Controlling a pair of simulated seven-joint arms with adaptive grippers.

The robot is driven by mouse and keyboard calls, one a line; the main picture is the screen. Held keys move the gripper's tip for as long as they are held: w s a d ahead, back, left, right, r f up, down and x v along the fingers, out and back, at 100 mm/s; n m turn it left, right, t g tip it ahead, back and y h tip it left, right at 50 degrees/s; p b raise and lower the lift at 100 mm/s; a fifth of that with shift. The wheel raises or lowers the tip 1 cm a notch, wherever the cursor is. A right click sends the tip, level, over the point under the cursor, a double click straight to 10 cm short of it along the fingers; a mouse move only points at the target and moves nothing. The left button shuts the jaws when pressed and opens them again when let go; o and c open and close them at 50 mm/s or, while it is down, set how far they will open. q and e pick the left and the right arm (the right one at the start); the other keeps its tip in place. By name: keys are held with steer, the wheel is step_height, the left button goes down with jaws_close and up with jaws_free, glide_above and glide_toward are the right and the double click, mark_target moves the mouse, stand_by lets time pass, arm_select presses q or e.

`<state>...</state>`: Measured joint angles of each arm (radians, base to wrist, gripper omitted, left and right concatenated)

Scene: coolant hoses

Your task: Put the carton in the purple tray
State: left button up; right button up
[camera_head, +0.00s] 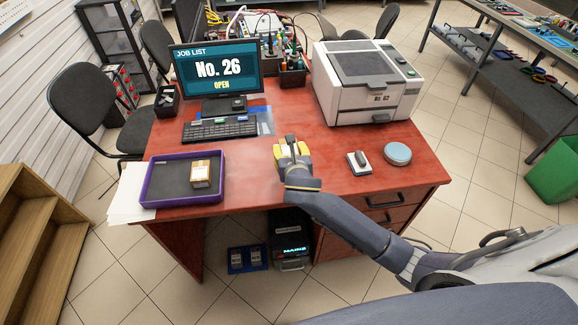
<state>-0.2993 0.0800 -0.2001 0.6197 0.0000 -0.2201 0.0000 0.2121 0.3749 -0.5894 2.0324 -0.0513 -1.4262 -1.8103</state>
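The purple tray (149,187) lies flat on the left part of the red desk, with a dark inner floor. A small tan carton (200,172) with a pale label stands inside the tray, towards its right side. My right gripper (291,142), yellow and dark grey, is over the middle of the desk, to the right of the tray and apart from the carton. Its fingers point away from the camera, and their gap is too small to make out. My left gripper is out of view.
A keyboard (220,128) and a monitor (217,70) stand behind the tray. A printer (366,82) is at the back right. White paper (131,194) lies partly under the tray.

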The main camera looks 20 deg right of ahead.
steer(key=shift+f, duration=3.7)
steer(key=shift+f, duration=0.15)
steer(key=o, duration=1.1)
steer(key=shift+s+a+r, duration=0.1)
steer(key=shift+s+r, duration=0.15)
steer(key=v, duration=1)
steer(key=shift+s+r, duration=0.2)
steer(key=shift+s, duration=0.1)
steer(key=shift+o, duration=0.9)
steer(key=shift+s+a+r, duration=0.1)
steer(key=shift+s+r, duration=0.05)
steer(key=shift+s, duration=0.2)
